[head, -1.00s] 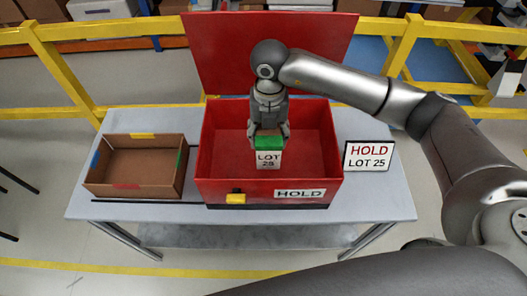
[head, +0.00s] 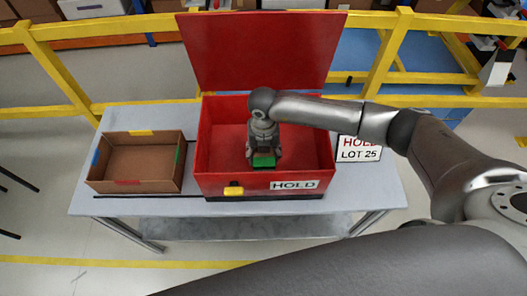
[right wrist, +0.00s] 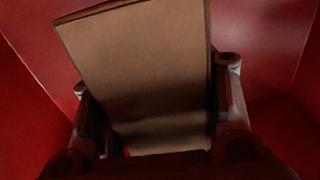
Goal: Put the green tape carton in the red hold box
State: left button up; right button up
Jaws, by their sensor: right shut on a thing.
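The red hold box (head: 209,181) stands on the table with its lid raised at the back. My right gripper (head: 264,154) reaches down inside the box and is shut on the green tape carton (head: 264,162). In the head view only the carton's green part shows below the gripper. In the right wrist view the carton's brown face (right wrist: 140,70) sits between the two fingers, with red box walls around it. I cannot tell whether the carton touches the box floor. My left gripper is not in view.
An open, empty cardboard tray (head: 135,183) with coloured marks stands on the table (head: 80,203) left of the red box. A HOLD LOT 25 sign (head: 358,154) stands right of the box, partly behind my arm. A yellow railing (head: 400,50) runs behind.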

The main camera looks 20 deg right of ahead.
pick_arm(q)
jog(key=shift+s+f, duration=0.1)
pick_arm(e)
jog(key=shift+f, duration=0.2)
jog(key=o, duration=1.1)
jog(key=shift+r, duration=0.1)
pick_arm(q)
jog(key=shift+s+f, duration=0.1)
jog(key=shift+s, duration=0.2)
pick_arm(e)
jog(key=shift+o, duration=1.2)
jog(key=shift+r, duration=0.3)
notch_tip(320, 180, up, 11)
jog(key=b, duration=0.4)
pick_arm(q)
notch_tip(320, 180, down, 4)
pick_arm(e)
jog(key=shift+r, duration=0.35)
